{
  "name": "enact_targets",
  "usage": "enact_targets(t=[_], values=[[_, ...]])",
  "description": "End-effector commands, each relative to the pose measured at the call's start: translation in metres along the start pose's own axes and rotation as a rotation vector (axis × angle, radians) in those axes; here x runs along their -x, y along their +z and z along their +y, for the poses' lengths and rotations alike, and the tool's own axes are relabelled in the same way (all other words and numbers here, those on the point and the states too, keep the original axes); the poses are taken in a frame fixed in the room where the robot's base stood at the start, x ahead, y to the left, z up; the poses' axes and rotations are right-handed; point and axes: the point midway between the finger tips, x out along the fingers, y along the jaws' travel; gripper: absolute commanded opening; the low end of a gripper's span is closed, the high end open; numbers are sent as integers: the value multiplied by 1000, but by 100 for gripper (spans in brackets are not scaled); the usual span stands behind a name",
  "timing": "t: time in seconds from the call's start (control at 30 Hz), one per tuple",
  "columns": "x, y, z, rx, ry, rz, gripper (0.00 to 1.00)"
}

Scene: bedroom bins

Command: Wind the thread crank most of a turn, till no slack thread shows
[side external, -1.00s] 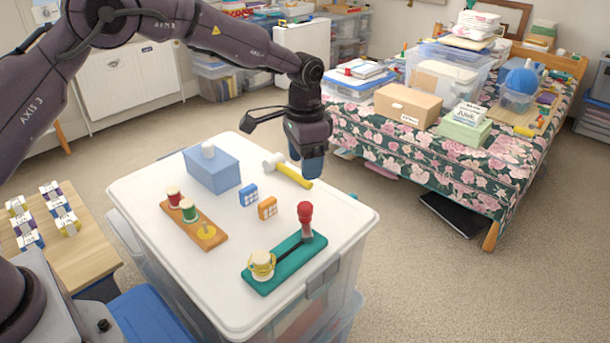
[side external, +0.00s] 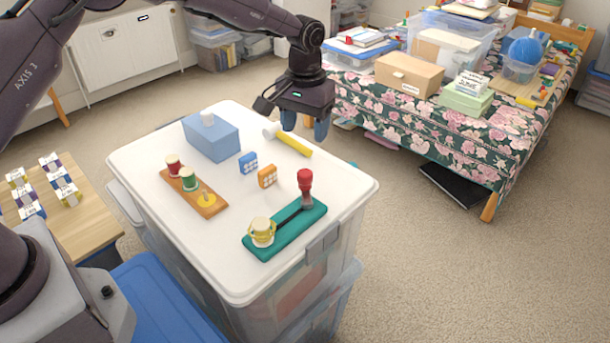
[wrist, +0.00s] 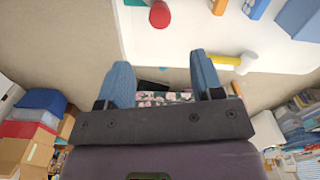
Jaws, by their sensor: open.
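The thread crank sits on a green base (side external: 283,232) at the front right of the white bin lid. A cream spool (side external: 262,231) with a loose-looking yellow thread is at its left end. Its red knob (side external: 305,180) stands upright at the other end, joined by a dark arm. The red knob also shows in the wrist view (wrist: 160,14). My gripper (side external: 305,128) hangs open and empty above the lid's far right edge, behind the knob and apart from it. The blue fingers (wrist: 164,82) have nothing between them in the wrist view.
A yellow-handled hammer (side external: 292,142) lies near the far edge. Blue (side external: 248,162) and orange (side external: 267,177) blocks lie mid-lid. An orange board (side external: 192,193) with red and green spools and a blue box (side external: 211,138) stand left. The lid (side external: 335,190) is bare right of the knob.

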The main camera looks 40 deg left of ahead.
Motion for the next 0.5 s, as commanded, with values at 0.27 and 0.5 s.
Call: enact_targets(t=[0.27,0.5], values=[[-2,0,0,351,2,-1,61],[-32,1,-1,365,0,-5,61]])
